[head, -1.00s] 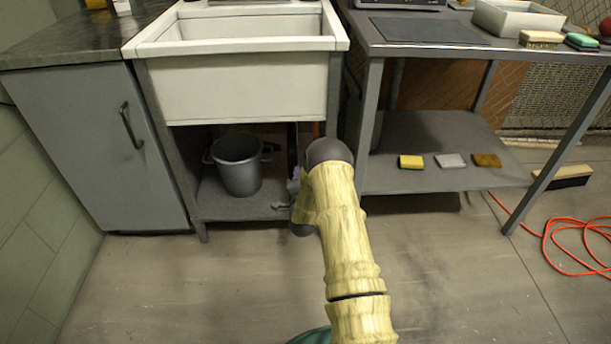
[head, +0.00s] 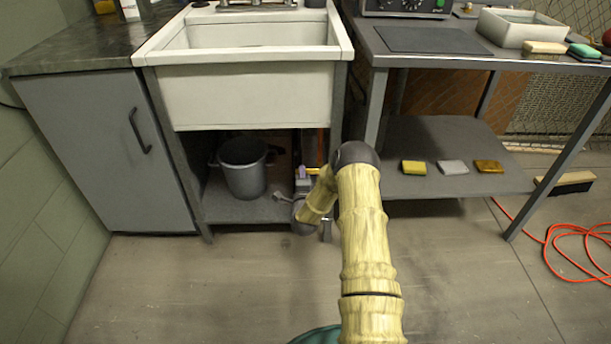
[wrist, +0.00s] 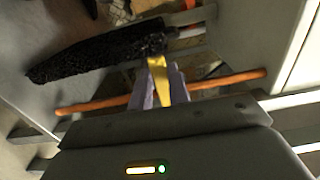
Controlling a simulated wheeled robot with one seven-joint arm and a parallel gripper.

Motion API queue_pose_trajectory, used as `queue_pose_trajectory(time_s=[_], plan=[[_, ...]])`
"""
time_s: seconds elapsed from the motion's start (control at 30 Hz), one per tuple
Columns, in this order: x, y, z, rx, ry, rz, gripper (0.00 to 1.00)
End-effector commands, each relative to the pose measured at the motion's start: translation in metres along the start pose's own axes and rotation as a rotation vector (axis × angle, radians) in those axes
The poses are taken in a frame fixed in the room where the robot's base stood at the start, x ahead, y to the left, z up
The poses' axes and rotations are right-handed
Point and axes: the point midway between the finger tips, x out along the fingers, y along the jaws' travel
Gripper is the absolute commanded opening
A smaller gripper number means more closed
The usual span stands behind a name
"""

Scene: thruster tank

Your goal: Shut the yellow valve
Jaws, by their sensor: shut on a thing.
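The yellow valve's lever (wrist: 159,80) shows in the wrist view between the pale purple fingers of my gripper (wrist: 163,88), which is shut on it. The lever looks roughly crosswise to the orange-brown pipe (wrist: 236,78). In the head view a small bit of the yellow lever (head: 313,171) shows under the sink, just right of my gripper (head: 302,174). My own arm hides part of that spot. The valve body is hidden.
The white sink (head: 247,95) stands above, with a grey bucket (head: 243,178) on the shelf below, left of my gripper. A black rough-surfaced thing (wrist: 95,52) lies close by in the wrist view. A metal table (head: 440,60) is at right.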

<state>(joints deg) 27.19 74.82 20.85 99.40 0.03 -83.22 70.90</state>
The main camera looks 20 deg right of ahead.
Motion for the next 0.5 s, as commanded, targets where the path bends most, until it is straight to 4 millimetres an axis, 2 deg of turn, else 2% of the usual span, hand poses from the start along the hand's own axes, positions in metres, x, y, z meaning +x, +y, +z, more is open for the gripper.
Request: queue_pose_trajectory(time_s=[0.03, 0.17, 0.2, 0.23, 0.5], plan=[[0.0000, 0.0017, -0.0072, -0.002, 0.015, 0.003, 0.00], [0.0001, 0.0017, -0.0080, -0.003, 0.016, 0.002, 0.00], [0.0001, 0.0017, -0.0082, -0.003, 0.017, 0.002, 0.24], [0.0001, 0.0017, -0.0081, -0.003, 0.017, 0.003, 0.27], [-0.0003, 0.0006, -0.0026, -0.002, 0.007, 0.001, 0.27]])
